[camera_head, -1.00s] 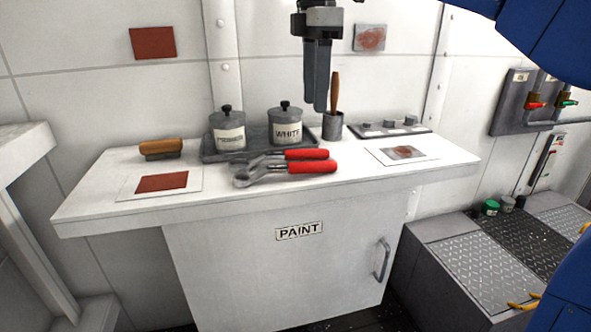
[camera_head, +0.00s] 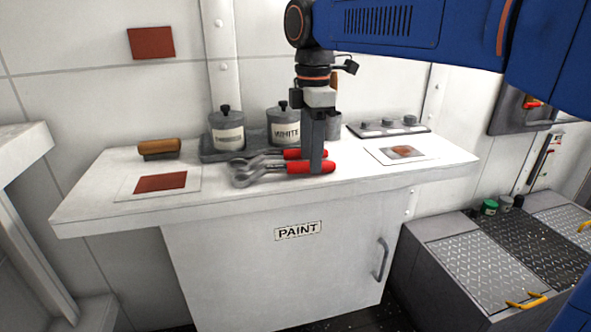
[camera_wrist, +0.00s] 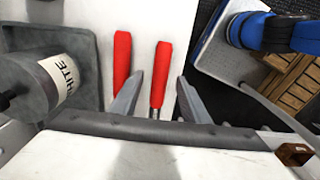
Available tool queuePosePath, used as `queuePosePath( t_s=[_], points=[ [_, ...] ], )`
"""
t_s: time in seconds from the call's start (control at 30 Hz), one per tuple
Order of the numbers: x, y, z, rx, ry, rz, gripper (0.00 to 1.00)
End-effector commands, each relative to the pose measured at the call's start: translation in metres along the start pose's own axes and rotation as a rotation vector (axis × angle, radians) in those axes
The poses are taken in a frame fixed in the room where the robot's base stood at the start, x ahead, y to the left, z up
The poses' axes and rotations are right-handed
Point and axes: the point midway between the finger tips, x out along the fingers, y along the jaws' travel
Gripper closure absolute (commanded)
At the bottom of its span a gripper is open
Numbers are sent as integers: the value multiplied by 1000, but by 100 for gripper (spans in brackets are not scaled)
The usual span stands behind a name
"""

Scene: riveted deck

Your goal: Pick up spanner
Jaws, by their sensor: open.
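Two grey spanners with red handles lie side by side on the white bench top. The front spanner (camera_head: 327,167) and the back spanner (camera_head: 289,154) have their metal heads to the left. My gripper (camera_head: 313,170) is open and points down at the front spanner's handle, hiding part of both handles. In the wrist view, the front spanner's handle (camera_wrist: 160,72) lies between the two fingers of my gripper (camera_wrist: 161,78). The back spanner's handle (camera_wrist: 122,60) is outside, left of the left finger. Contact with the handle cannot be told.
A grey tray (camera_head: 207,157) with labelled tins, including a white-paint tin (camera_head: 284,130), stands just behind the spanners. A wooden-handled brush (camera_head: 160,148) and sample card (camera_head: 128,186) lie left. Another card (camera_head: 380,154) and a grey panel (camera_head: 372,131) lie right.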

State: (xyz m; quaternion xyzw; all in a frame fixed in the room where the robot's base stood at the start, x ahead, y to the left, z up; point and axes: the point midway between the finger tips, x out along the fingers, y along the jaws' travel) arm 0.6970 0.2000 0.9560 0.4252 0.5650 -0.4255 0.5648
Motion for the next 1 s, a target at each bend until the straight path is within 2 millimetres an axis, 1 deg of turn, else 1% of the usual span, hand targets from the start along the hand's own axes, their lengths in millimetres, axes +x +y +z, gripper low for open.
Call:
queuePosePath(
  t_s=[0.03, 0.1, 0.2, 0.43, 0.47, 0.5, 0.57, 0.6, 0.63, 0.9, 1.0],
  points=[
    [7, 0, 0, 0, 0, -1, 58],
    [14, 0, 0, 0, 0, -1, 58],
    [19, 0, 0, 0, 0, 0, 58],
    [20, 0, 0, 0, 0, 1, 58],
    [20, 0, 0, 0, 0, 1, 63],
    [20, 0, 0, 0, 0, 1, 72],
    [20, 0, 0, 0, 0, 1, 87],
    [20, 0, 0, 0, 0, 1, 96],
    [20, 0, 0, 0, 0, 1, 100],
    [19, 0, 0, 0, 0, 1, 100],
    [13, 0, 0, 0, 1, 2, 100]
  ],
)
